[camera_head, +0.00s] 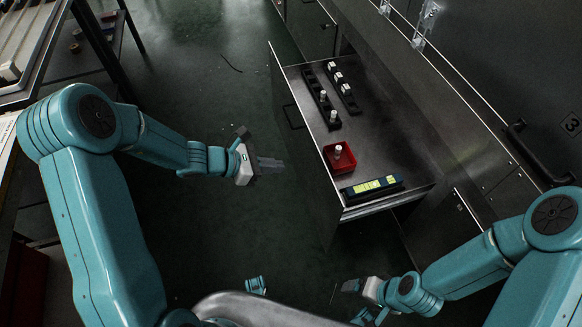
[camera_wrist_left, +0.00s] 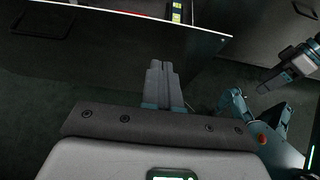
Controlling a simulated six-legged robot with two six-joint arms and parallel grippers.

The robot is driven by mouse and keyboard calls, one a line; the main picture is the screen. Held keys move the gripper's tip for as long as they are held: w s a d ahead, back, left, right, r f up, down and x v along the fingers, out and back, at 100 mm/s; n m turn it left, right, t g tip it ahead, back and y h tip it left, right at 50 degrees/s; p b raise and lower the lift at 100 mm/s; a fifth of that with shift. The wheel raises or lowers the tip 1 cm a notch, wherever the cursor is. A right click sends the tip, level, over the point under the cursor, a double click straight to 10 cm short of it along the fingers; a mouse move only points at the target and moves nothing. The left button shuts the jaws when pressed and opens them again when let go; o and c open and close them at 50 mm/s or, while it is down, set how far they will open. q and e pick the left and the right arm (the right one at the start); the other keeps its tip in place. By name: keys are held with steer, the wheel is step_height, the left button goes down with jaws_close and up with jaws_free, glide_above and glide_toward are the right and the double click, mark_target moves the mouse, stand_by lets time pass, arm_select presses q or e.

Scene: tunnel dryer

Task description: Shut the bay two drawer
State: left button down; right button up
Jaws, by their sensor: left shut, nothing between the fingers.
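An open drawer (camera_head: 377,122) juts out to the left from the dark cabinet row in the head view. I see no bay number on it. Its dark front panel (camera_head: 305,160) faces my left arm, with a black bar handle (camera_head: 291,117) on it. In the left wrist view the front panel (camera_wrist_left: 100,50) and handle (camera_wrist_left: 42,20) also show. My left gripper (camera_head: 283,165) is shut and empty, pointing at the front panel's lower part, seemingly just short of it. My right gripper (camera_head: 350,286) is below the drawer in the picture; its jaws are too small to judge.
The drawer holds black racks (camera_head: 322,97) with white-topped pieces, a red tray (camera_head: 339,158) and a dark bar with yellow-green labels (camera_head: 371,187). Green floor (camera_head: 220,80) is open left of the drawer.

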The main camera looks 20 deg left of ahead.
arm_select(q)
steer(key=b, duration=0.2)
glide_toward(324, 166)
step_height(324, 166, down, 3)
steer(key=w+d, duration=0.2)
steer(key=d, duration=0.1)
steer(key=shift+w+d+f+b, duration=0.2)
steer(key=shift+w+d+b, duration=0.1)
steer(key=shift+w+d+r, duration=0.1)
steer(key=shift+w+d, duration=0.2)
steer(key=shift+d, duration=0.15)
arm_select(e)
steer(key=shift+w+d+f, duration=0.1)
steer(key=shift+f, duration=1.4)
